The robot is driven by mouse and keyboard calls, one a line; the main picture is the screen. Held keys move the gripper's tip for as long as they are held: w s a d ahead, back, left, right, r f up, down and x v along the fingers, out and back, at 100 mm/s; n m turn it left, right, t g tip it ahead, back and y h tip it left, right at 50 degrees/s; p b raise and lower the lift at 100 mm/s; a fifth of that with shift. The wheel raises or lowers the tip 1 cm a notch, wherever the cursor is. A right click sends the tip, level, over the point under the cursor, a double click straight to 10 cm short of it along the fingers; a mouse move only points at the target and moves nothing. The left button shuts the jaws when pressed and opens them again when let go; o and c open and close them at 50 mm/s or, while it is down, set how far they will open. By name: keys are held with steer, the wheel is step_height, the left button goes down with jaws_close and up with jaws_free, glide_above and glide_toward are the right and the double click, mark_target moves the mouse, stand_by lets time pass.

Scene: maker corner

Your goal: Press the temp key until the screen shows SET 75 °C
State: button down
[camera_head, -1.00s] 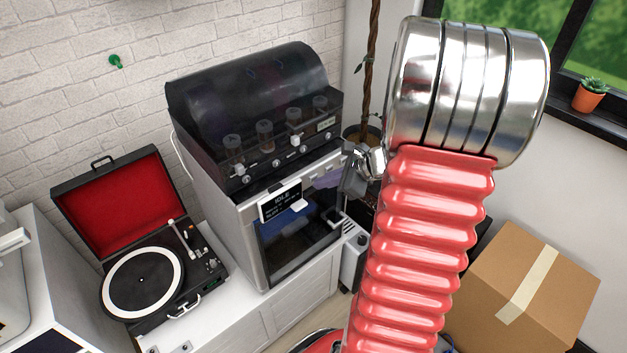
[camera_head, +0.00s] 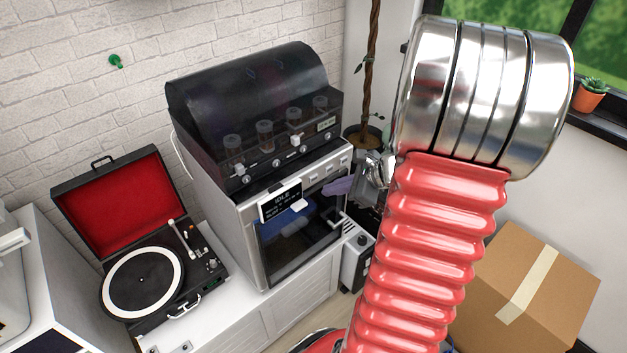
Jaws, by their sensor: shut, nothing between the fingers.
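A machine with a dark domed hood (camera_head: 250,85) and a glass-fronted lower box stands against the brick wall. Its small black screen (camera_head: 281,203) reads IDLE in large letters; the smaller lines are too small to read. A row of pale keys (camera_head: 327,171) runs along the front panel, right of the screen; their labels cannot be read, so I cannot tell which is temp. My gripper (camera_head: 371,171) is shut and empty, just right of the key row and apart from it. My red arm partly hides it.
A record player (camera_head: 142,280) with an open red-lined lid stands on the white cabinet at left. A potted plant (camera_head: 366,135) is behind my gripper. A cardboard box (camera_head: 530,290) is at lower right. The space in front of the machine's glass door (camera_head: 300,240) is clear.

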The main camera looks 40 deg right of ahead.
steer(key=s, duration=0.3)
steer(key=shift+s, duration=0.25)
stand_by(1.1)
steer(key=a+r+n+g, duration=0.2)
steer(key=a+r+n, duration=0.2)
steer(key=a+n, duration=0.4)
steer(key=a+r+n+g, duration=0.25)
steer(key=a+n, duration=0.25)
steer(key=a, duration=0.5)
steer(key=s+a+r+n+h, duration=0.1)
steer(key=s+a+r+n, duration=0.2)
steer(key=n, duration=0.4)
steer(key=s+a+r+n+t+h, duration=0.1)
steer(key=s+a+r+n+h, duration=0.1)
steer(key=s+a+r+n, duration=0.2)
steer(key=shift+a+r+n, duration=0.8)
steer(key=shift+a+n, duration=0.8)
steer(key=shift+n, duration=0.5)
